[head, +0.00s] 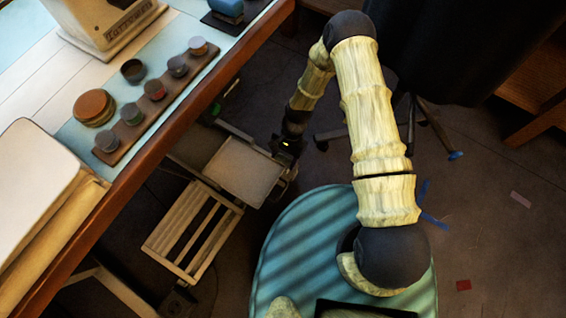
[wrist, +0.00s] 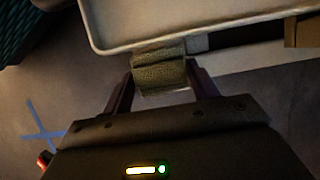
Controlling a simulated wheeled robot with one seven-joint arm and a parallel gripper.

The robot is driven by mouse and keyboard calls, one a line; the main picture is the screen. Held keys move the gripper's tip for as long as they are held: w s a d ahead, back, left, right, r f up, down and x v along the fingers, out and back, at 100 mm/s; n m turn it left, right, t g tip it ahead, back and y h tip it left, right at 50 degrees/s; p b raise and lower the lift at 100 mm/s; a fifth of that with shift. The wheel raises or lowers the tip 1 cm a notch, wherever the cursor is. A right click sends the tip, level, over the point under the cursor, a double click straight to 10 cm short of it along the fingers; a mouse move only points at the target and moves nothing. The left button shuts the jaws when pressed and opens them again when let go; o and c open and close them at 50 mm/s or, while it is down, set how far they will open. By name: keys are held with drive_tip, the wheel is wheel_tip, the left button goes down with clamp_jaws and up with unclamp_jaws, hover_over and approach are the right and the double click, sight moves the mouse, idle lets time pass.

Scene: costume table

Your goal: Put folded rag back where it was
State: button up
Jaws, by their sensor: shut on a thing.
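The folded rag (wrist: 160,76) is a small dull green bundle between the fingers of my gripper (wrist: 162,86) in the wrist view. My gripper is shut on it. The rag is at the rim of a pale shallow tray (wrist: 230,18); whether it touches the rim I cannot tell. In the head view my gripper (head: 288,148) is low beside the right end of that tray (head: 243,172), below the table top. The rag cannot be made out in the head view.
A slatted wooden rack (head: 192,232) adjoins the tray. The table (head: 150,165) at left carries a rack of small round pots (head: 154,90), a brown round tin (head: 94,107), a sewing machine (head: 105,22) and a pale cushion-like block (head: 35,180). A black stand (head: 415,110) is at upper right.

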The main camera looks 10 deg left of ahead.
drive_tip(key=shift+w+b+x, duration=0.2)
drive_tip(key=shift+b+x, duration=0.45)
drive_tip(key=shift+x, duration=0.2)
drive_tip(key=shift+w+b+x, duration=0.15)
drive_tip(key=shift+b+x, duration=0.5)
drive_tip(key=shift+x, duration=0.2)
drive_tip(key=shift+d+f, duration=0.1)
drive_tip(key=shift+f, duration=0.15)
drive_tip(key=shift+f, duration=0.15)
drive_tip(key=o, duration=1)
drive_tip(key=shift+o, duration=0.2)
drive_tip(key=p+v, duration=0.6)
drive_tip(key=v, duration=0.6)
drive_tip(key=shift+r, duration=0.25)
